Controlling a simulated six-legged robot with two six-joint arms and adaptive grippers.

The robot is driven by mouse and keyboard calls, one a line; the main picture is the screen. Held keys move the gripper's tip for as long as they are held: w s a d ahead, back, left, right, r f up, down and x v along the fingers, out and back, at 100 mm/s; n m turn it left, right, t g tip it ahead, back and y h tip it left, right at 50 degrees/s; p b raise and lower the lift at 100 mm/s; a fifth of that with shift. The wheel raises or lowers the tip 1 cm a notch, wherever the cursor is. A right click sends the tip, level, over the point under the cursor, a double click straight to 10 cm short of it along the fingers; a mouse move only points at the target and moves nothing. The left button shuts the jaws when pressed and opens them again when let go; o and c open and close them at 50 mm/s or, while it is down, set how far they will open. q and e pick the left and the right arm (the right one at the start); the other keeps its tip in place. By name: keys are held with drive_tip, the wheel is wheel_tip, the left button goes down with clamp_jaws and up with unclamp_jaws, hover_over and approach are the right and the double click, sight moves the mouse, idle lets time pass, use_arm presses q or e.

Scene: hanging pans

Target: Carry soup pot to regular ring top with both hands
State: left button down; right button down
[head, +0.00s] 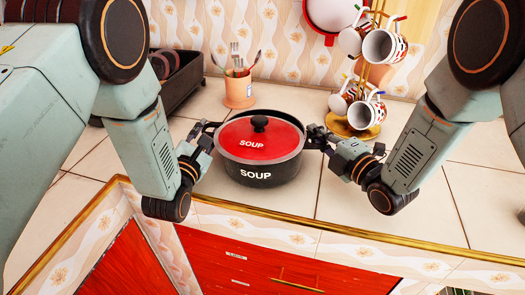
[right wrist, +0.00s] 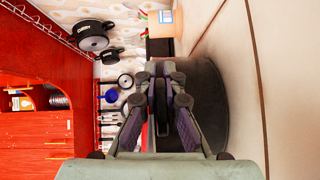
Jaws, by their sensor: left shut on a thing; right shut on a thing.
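The soup pot (head: 262,165) is black, with a red lid marked SOUP and a black knob. It is upright at the tiled counter's (head: 345,205) front part; I cannot tell whether its base touches the tiles. My left gripper (head: 208,133) is shut on the pot's left handle. My right gripper (head: 318,138) is shut on its right handle. In the right wrist view, the right gripper's fingers (right wrist: 161,98) close around the handle, against the dark pot side (right wrist: 208,112). No stove ring shows in either view.
A mug stand (head: 350,128) with several mugs is behind the pot to the right. An orange cup of utensils (head: 239,91) is behind it, and a dark rack (head: 182,82) is at the back left. Red drawers (head: 250,262) are below the counter edge.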

use_arm(q)
drive_tip(key=shift+r, duration=0.2)
use_arm(e)
drive_tip(key=shift+f, duration=0.1)
use_arm(q)
drive_tip(key=shift+w+r, duration=0.15)
use_arm(e)
drive_tip(key=shift+w, duration=0.1)
use_arm(q)
drive_tip(key=shift+r, duration=0.1)
use_arm(e)
drive_tip(key=shift+r, duration=0.25)
